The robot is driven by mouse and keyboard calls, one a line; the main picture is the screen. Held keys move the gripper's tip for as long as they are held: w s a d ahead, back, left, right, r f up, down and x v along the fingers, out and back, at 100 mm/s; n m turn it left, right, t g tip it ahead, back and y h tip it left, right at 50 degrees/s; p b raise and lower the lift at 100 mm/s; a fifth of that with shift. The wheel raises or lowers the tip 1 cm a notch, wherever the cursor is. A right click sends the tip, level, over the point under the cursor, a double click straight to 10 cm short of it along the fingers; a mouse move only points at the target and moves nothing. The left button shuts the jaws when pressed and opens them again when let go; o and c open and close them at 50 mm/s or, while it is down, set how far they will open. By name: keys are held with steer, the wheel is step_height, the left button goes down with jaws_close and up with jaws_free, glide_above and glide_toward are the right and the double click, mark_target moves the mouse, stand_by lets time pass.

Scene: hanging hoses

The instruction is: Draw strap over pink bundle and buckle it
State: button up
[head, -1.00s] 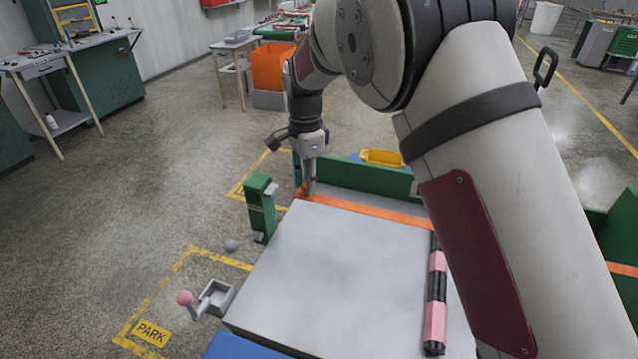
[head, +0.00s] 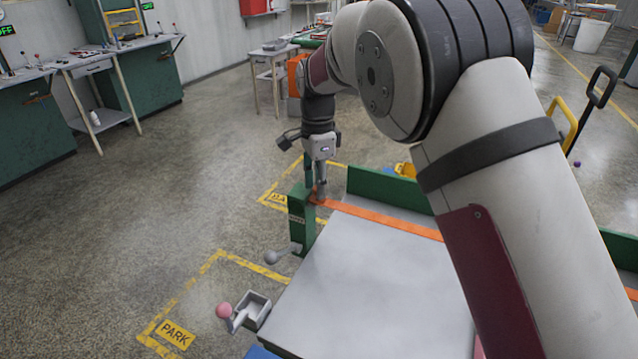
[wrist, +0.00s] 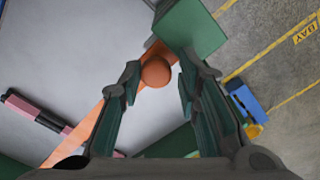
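The orange strap (head: 385,217) runs along the far edge of a pale grey bed. In the wrist view, the strap (wrist: 85,132) passes under my left finger, and a round orange knob (wrist: 155,72) shows at its end. My gripper (head: 321,196) is pointed down at the strap's left end, beside a green post (head: 300,222). In the wrist view, my gripper (wrist: 160,82) has its fingers apart around the knob, with a gap on the right; contact on the left is unclear. The pink and black bundle (wrist: 20,106) lies on the bed; my arm hides it in the head view.
The post carries a grey-balled lever (head: 271,258). A green wall (head: 390,190) stands behind the strap. Floor to the left is open, with yellow markings.

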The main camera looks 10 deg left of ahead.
steer(key=shift+a, duration=0.1)
steer(key=shift+r, duration=0.1)
step_height(320, 180, up, 12)
stand_by(0.7)
